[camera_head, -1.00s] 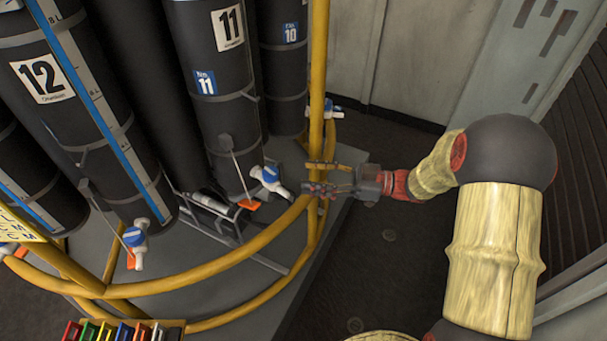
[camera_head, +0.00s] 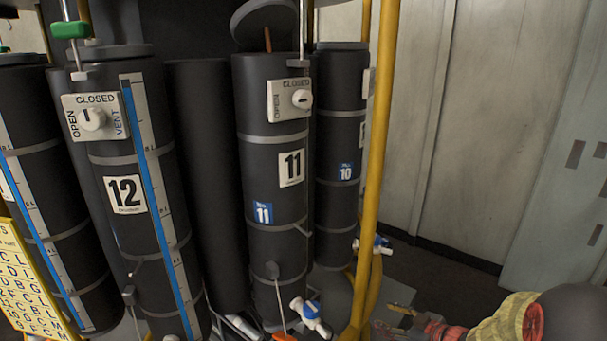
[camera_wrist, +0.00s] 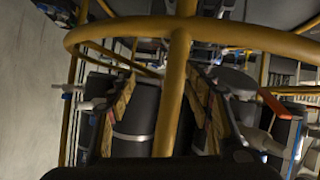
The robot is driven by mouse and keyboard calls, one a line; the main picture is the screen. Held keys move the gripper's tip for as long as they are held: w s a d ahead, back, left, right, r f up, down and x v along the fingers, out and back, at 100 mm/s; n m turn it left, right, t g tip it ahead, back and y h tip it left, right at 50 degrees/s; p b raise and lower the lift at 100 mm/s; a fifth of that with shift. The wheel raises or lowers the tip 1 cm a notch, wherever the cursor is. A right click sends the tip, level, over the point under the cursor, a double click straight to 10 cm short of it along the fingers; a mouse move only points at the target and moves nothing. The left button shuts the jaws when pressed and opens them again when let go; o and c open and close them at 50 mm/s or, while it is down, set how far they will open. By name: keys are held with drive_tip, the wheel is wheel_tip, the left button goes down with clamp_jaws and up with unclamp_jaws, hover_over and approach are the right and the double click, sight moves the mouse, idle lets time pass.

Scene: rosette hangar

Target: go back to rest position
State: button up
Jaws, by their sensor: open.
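My gripper (camera_head: 396,321) is at the lower right of the head view, beside the yellow post (camera_head: 380,150) and to its right. My patterned arm runs off to the lower right. In the wrist view my gripper (camera_wrist: 160,95) has its two wood-coloured fingers spread apart. The yellow post (camera_wrist: 176,90) and a dark cylinder show between them in the picture. I cannot tell whether a finger touches the post. Nothing is seen held.
Black cylinders 12 (camera_head: 128,215), 11 (camera_head: 275,190) and 10 (camera_head: 337,150) stand left of the post. White-and-blue valves (camera_head: 310,314) sit low among them. A yellow rail (camera_wrist: 120,28) curves across the wrist view. Pale wall panels (camera_head: 480,120) stand at right.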

drive_tip(key=s+d+r+m+g+h, duration=0.1)
drive_tip(key=s+d+r+m+h, duration=0.15)
drive_tip(key=s+d+h, duration=0.35)
drive_tip(key=s+d+r+m+g+h, duration=0.15)
drive_tip(key=d+m+h, duration=0.25)
drive_tip(key=d, duration=0.4)
drive_tip(key=s+a+r+m+g+y, duration=0.1)
drive_tip(key=s+a+r+m+g, duration=0.25)
drive_tip(key=s, duration=0.65)
drive_tip(key=s+a+r+g, duration=0.2)
drive_tip(key=s+a+r, duration=0.2)
drive_tip(key=s+a, duration=0.5)
drive_tip(key=s+a+r+t+y, duration=0.2)
drive_tip(key=s+a+r, duration=0.4)
drive_tip(key=r, duration=0.3)
drive_tip(key=shift+s+a+n+t, duration=0.25)
drive_tip(key=shift+a+n+t, duration=0.05)
drive_tip(key=shift+a+t, duration=0.3)
